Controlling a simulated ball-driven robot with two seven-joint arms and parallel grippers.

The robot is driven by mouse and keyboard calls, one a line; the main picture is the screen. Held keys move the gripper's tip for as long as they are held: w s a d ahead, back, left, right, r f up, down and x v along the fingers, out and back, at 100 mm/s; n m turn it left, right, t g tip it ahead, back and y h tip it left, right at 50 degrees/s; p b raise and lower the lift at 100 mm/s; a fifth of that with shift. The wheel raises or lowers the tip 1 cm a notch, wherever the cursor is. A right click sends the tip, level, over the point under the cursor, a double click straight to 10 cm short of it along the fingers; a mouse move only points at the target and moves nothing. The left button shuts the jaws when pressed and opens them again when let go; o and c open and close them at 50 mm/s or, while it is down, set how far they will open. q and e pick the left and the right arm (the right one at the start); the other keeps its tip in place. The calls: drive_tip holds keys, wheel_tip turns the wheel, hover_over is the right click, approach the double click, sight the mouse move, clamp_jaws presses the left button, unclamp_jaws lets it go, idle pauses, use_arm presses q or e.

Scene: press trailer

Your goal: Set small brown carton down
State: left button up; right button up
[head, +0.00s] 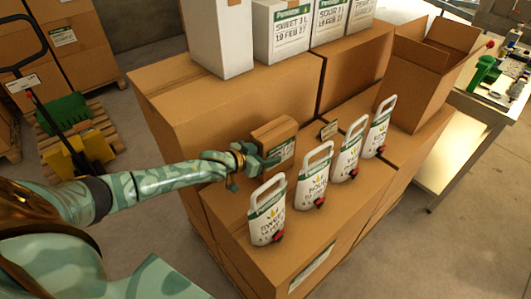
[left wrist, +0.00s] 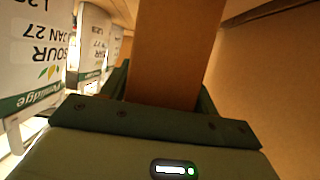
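The small brown carton (head: 274,134), with a green and white label on its side, stands roughly upright over the lower front level of the stacked cardboard boxes. In the left wrist view the carton (left wrist: 172,50) fills the gap between the fingers. My left gripper (head: 262,163) is shut on its lower part, from the left in the head view. Whether the carton's base touches the box below is hidden by the gripper. My right gripper is not in view.
Several white pouches (head: 310,188) with handles and red taps stand in a row right of the carton. Taller boxes (head: 225,100) rise behind it, with white cartons (head: 283,32) on top. An open box (head: 423,80) is at right. A small card (head: 329,130) stands close by.

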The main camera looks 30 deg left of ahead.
use_arm(q)
drive_tip(key=shift+o, duration=1.2)
drive_tip(key=shift+s+r, duration=0.2)
drive_tip(key=p+v, duration=0.3)
drive_tip(key=v, duration=0.8)
drive_tip(key=shift+s+r, duration=0.15)
drive_tip(key=shift+s, duration=0.1)
drive_tip(key=shift+a, duration=0.15)
